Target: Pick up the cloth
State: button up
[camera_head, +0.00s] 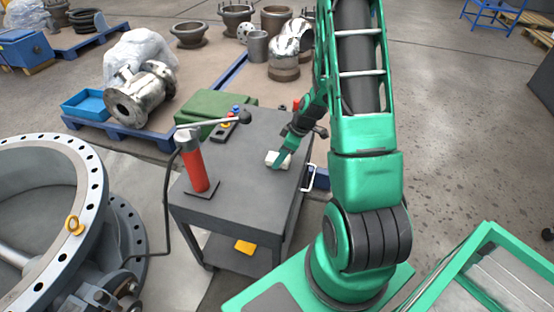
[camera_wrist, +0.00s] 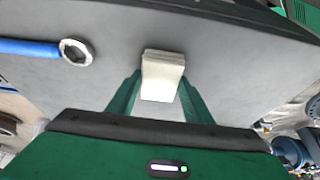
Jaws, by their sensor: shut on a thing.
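The cloth (camera_head: 277,159) is a small white folded block on the grey cart top in the head view. It also shows in the wrist view as a cream block (camera_wrist: 162,76) between the green fingers. My gripper (camera_head: 283,158) is shut on the cloth, one finger on each side of it in the wrist view (camera_wrist: 160,92). The cloth is at or close to the cart top; I cannot tell if it touches it. The finger nearer the head camera hides part of the cloth.
The grey cart (camera_head: 228,190) carries a red hand pump (camera_head: 194,165) with a long lever at left and small tools at the back. A blue-handled wrench (camera_wrist: 45,49) lies left of the cloth in the wrist view. A large flanged valve (camera_head: 50,200) stands left of the cart.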

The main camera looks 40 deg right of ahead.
jog(key=shift+r, duration=0.5)
jog(key=r, duration=0.3)
jog(key=shift+s+a+r, duration=0.15)
jog(key=shift+a+r, duration=0.1)
jog(key=shift+a, duration=0.05)
jog(key=s+a+r, duration=0.5)
jog(key=a+r, duration=0.1)
jog(key=a, duration=0.3)
jog(key=shift+s+a+r, duration=0.2)
jog(key=shift+s+a, duration=0.05)
jog(key=o, duration=0.5)
jog(key=c, duration=0.3)
